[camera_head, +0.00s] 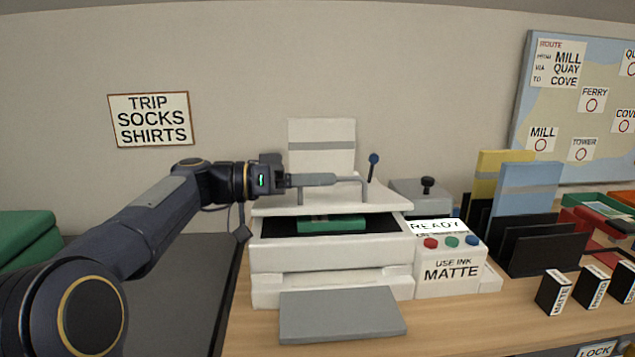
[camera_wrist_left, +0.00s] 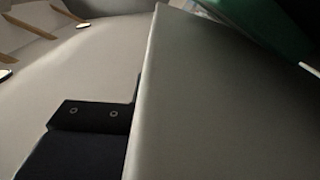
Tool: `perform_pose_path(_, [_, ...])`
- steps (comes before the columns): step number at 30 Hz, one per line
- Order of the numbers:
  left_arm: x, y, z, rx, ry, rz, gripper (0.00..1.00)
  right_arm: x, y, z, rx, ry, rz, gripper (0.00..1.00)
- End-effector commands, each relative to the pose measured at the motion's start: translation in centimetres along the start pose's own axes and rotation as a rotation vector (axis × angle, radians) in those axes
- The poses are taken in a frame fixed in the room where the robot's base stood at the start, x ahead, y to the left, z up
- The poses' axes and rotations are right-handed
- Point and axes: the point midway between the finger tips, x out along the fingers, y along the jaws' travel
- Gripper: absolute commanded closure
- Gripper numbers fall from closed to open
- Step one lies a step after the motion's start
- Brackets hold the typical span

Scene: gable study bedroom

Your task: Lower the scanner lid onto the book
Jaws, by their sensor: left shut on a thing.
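The scanner (camera_head: 330,258) is a white box on the desk. Its white lid (camera_head: 385,201) is partly raised, with a dark gap under its front edge. The green book (camera_head: 332,223) lies in the dark scanner bed below the lid, its rear part hidden by it. A grey bar handle (camera_head: 345,180) stands on top of the lid. My left gripper (camera_head: 287,181) reaches in from the left and is shut on the handle's left end. In the left wrist view a dark finger (camera_wrist_left: 95,118) sits against a large grey surface. My right gripper is not in view.
A control box with buttons (camera_head: 450,262) reading READY and USE INK MATTE stands right of the scanner. A black file rack (camera_head: 540,253) and small ink boxes (camera_head: 553,292) are farther right. A grey output tray (camera_head: 342,316) juts out in front. Green stacked items (camera_head: 25,240) are at far left.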

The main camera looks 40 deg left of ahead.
Motion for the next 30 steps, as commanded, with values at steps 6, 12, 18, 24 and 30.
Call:
perform_pose_path(6, [0.0,0.1,-0.1,0.000,0.000,0.001,0.83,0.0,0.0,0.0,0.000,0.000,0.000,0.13])
perform_pose_path(12, [0.0,0.0,0.0,0.000,0.000,0.000,0.69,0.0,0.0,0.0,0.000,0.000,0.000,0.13])
perform_pose_path(18, [-0.2,0.0,0.0,-0.001,0.000,0.000,0.69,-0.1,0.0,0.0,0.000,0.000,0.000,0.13])
perform_pose_path(24, [-2.7,0.0,-0.1,-0.001,0.001,-0.004,0.69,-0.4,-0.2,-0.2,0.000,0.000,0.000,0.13])
perform_pose_path(30, [-6.1,0.0,-0.1,-0.002,0.001,-0.003,0.69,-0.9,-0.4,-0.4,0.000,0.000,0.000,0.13])
